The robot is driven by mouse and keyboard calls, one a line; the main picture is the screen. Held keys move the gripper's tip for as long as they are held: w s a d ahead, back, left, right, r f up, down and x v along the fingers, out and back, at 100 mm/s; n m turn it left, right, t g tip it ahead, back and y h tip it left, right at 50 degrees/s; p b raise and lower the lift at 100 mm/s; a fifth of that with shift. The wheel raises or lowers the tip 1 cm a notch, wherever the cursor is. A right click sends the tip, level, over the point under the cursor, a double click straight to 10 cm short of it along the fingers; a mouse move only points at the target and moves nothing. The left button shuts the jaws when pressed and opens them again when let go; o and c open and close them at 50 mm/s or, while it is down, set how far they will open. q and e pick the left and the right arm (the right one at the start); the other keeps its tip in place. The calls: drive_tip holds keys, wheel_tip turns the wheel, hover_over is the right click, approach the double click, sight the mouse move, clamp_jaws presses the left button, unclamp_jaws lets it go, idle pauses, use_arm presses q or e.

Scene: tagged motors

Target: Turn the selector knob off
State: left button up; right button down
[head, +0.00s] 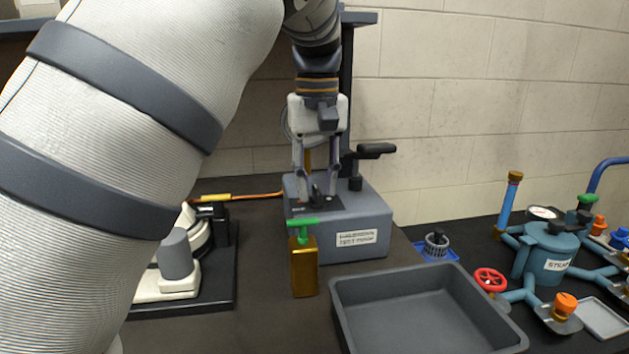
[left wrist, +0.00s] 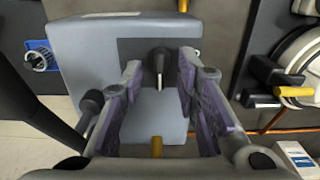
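The selector knob (left wrist: 160,58) is black with a pale pointer line and stands on the top of a grey test box (head: 350,215). In the left wrist view the pointer line runs toward the bottom of the picture. My left gripper (head: 316,196) points down over the box. In the left wrist view its two fingers (left wrist: 160,78) are open, one on each side of the knob, with a visible gap to it. In the head view the fingers partly cover the knob. My right gripper is in neither view.
A brass block with a green T-handle (head: 304,265) stands before the box. A black lever (head: 372,150) rises at the box's back. A grey tray (head: 425,310) lies front right, and a teal tank with valves (head: 548,250) stands at right. A white device (head: 180,265) sits at left.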

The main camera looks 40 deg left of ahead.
use_arm(q)
drive_tip(key=shift+f, duration=0.25)
clamp_jaws()
drive_tip(key=shift+n, duration=0.3)
drive_tip(key=n, duration=0.8)
drive_tip(key=shift+s+n, duration=0.1)
drive_tip(key=shift+n, duration=0.2)
drive_tip(key=n, duration=0.4)
drive_tip(key=shift+s, duration=0.1)
drive_tip(key=shift+n, duration=2.2)
